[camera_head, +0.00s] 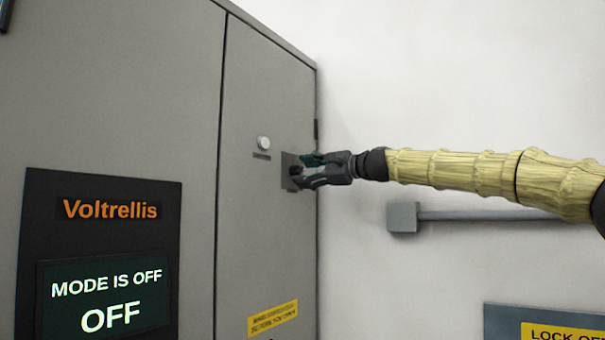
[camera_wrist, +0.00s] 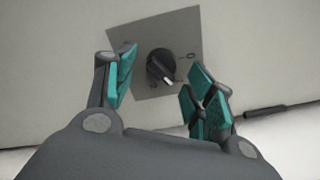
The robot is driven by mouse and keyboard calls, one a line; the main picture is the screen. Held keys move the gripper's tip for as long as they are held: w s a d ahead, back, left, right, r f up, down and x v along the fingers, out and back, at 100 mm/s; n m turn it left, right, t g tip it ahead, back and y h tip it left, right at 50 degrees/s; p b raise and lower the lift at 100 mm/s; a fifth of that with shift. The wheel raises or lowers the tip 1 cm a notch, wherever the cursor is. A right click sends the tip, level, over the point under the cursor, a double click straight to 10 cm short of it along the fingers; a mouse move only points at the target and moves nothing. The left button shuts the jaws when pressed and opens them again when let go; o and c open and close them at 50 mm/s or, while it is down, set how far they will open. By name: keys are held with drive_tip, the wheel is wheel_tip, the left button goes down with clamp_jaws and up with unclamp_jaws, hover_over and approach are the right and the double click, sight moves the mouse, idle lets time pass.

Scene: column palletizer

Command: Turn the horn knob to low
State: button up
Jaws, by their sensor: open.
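A black rotary knob (camera_wrist: 161,66) sits on a square grey plate (camera_wrist: 127,35) on the cabinet's side face. The knob has a pale pointer mark, and small marks around it are too blurred to read, apart from what looks like a "0". In the head view the plate (camera_head: 286,181) shows behind my gripper (camera_head: 306,168), which mostly covers the knob. In the wrist view my gripper (camera_wrist: 163,97) is open. Its teal-padded fingers stand to the left and right of the knob, apart from it, with a gap on both sides. I cannot tell whether this knob is the horn knob.
A screen (camera_head: 106,298) reads "MODE IS OFF, OFF". A yellow label (camera_head: 273,318) is below. A grey box with conduit (camera_head: 403,217) is on the white wall, under my arm.

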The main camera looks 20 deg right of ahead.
drive_tip(key=v, duration=1)
drive_tip(key=shift+s+d, duration=0.25)
